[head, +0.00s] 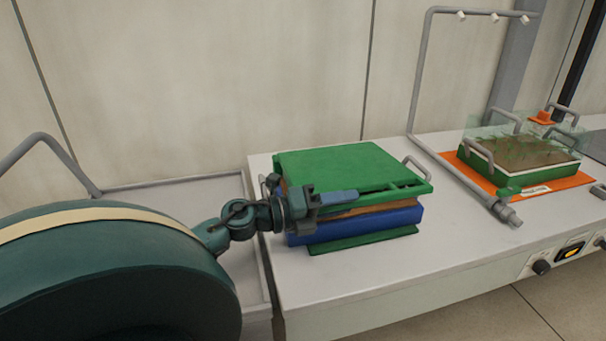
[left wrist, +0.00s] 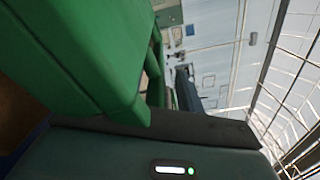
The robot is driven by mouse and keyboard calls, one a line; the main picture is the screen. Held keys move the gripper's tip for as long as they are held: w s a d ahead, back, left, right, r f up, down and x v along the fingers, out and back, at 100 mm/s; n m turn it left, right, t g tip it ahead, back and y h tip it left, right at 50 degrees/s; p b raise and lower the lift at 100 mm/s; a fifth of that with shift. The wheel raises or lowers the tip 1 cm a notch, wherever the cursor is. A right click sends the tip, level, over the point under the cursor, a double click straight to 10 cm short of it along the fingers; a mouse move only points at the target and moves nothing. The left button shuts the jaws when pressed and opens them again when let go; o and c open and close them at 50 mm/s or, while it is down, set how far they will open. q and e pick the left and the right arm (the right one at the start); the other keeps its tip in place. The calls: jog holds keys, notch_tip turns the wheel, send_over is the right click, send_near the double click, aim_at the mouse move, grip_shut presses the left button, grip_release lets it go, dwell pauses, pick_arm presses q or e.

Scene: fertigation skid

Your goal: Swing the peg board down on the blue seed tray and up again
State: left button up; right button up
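The green peg board (head: 335,165) lies flat, or nearly so, over the blue seed tray (head: 375,222). A brown strip of soil (head: 365,210) shows between them; I cannot tell if the board touches it. The tray sits on a green base (head: 365,243) on the white bench. My left gripper (head: 343,197) is at the front left edge of the board, with its fingers along that edge. Whether they are closed on it is hidden. In the left wrist view the green board (left wrist: 90,50) fills the upper left, close to the gripper. My right gripper is not in view.
A grey pipe arch with nozzles (head: 418,75) stands on the bench right of the tray. Beyond it a planted green tray (head: 520,170) with clear walls sits on an orange mat (head: 560,183). The bench front between them (head: 450,235) is clear.

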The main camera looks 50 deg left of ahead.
pick_arm(q)
jog(key=v, duration=0.9)
jog(key=shift+s+a, duration=0.1)
